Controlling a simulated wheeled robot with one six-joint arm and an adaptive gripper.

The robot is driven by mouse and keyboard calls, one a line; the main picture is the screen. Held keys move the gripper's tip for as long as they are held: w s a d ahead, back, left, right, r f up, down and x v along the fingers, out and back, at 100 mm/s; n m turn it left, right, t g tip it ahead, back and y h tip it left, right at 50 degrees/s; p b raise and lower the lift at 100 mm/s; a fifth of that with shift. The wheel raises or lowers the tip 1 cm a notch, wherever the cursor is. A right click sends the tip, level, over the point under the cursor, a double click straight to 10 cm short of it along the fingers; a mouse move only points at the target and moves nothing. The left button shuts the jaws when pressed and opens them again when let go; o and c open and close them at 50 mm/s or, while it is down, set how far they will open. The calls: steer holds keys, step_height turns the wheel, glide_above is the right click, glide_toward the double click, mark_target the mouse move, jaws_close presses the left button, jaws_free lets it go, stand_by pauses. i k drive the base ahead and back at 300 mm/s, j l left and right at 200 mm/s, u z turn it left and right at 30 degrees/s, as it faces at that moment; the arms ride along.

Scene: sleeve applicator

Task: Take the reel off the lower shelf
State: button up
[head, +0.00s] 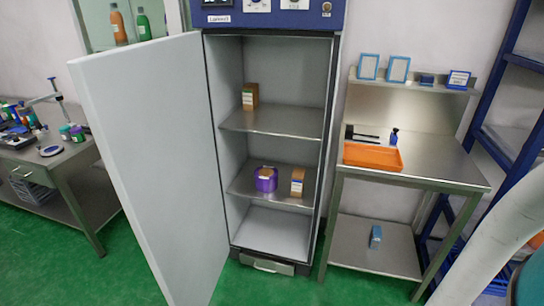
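The purple reel (266,180) sits on the lower shelf (240,187) inside the open cabinet, left of the middle of that shelf. A small brown box (297,182) with a white label stands to the right of the reel, a little apart from it. The upper shelf (290,121) carries another brown box (250,96) at its left. My gripper is not in view; only a pale part of my arm shows at the lower right edge.
The cabinet door (155,150) stands wide open to the left. A steel table (430,165) with an orange tray (373,156) stands right of the cabinet. Another bench (45,155) with tools is at the far left. The green floor in front is clear.

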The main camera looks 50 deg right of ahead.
mark_target(266, 178)
steer(key=i+l+z, duration=0.15)
steer(key=i+l, duration=0.2)
steer(key=i+l+z, duration=0.15)
steer(key=i+l, duration=0.15)
steer(key=i, duration=0.15)
steer(key=i+l+z, duration=0.15)
steer(key=i+l, duration=0.15)
steer(key=i+l+z, duration=0.15)
steer(key=i, duration=0.35)
